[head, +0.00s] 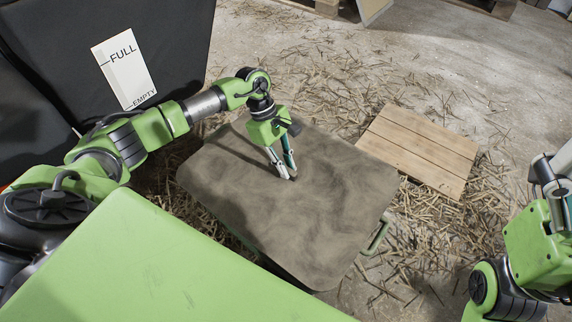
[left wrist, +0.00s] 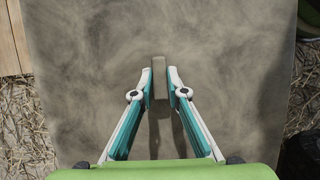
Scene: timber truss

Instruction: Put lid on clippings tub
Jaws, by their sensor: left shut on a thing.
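The lid (head: 325,215) is a wide brown-grey panel with rounded corners and a smudged surface. It lies over the clippings tub, which is mostly hidden under it; a green handle of the tub (head: 377,238) sticks out at the right. My left gripper (head: 293,177) points down at the middle of the lid. In the left wrist view its fingers (left wrist: 160,80) are shut on a small upright grip on the lid (left wrist: 160,78). I cannot tell whether the lid touches the tub's rim all round.
A slatted wooden board (head: 418,150) lies on the floor right of the tub. Straw clippings (head: 300,65) are strewn all around. A dark bin with a white FULL/EMPTY label (head: 125,70) stands at the upper left. The concrete floor at the upper right is mostly open.

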